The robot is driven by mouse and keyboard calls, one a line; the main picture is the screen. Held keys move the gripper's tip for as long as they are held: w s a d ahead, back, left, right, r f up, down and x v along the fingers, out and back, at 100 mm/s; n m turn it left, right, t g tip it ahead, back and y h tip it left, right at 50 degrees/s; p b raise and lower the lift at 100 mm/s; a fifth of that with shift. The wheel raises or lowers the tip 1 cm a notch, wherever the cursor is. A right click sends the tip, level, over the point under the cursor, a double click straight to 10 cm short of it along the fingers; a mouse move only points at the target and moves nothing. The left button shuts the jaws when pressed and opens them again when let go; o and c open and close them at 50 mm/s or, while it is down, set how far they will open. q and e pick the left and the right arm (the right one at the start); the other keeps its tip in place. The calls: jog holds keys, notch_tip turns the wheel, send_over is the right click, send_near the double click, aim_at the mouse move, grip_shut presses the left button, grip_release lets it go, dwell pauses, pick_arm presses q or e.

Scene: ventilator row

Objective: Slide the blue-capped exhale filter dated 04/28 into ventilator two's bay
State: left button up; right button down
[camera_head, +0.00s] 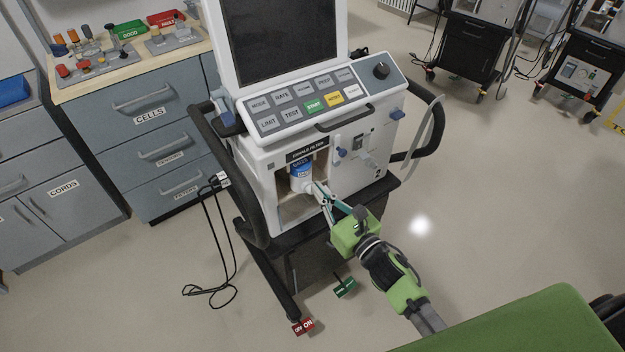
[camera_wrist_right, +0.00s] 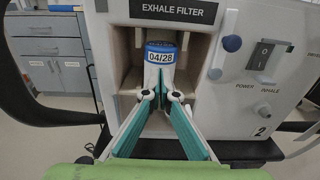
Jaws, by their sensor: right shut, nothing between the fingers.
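The exhale filter (camera_head: 301,169) is a white body with a blue cap band. Its label reads 04/28 in the right wrist view (camera_wrist_right: 160,57). It stands upright inside the open bay (camera_head: 289,212) under the EXHALE FILTER sign, and its lower part is partly hidden by my fingers. A "2" marks this ventilator (camera_head: 262,163) in the right wrist view. My right gripper (camera_head: 319,190) is shut with nothing in it. Its fingertips (camera_wrist_right: 164,95) are at the bay mouth, just in front of the filter's lower end; I cannot tell whether they touch it. My left gripper is out of view.
Blue knobs (camera_wrist_right: 232,43) and a power switch (camera_wrist_right: 263,55) sit right of the bay. Black handles (camera_head: 236,165) flank the ventilator. A counter with trays (camera_head: 130,62) stands behind left.

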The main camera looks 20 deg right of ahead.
aim_at(307, 176)
jog(key=shift+x, duration=1.75)
jog(key=shift+b+x, duration=0.5)
jog(key=shift+x, duration=0.35)
jog(key=shift+d+f, duration=0.1)
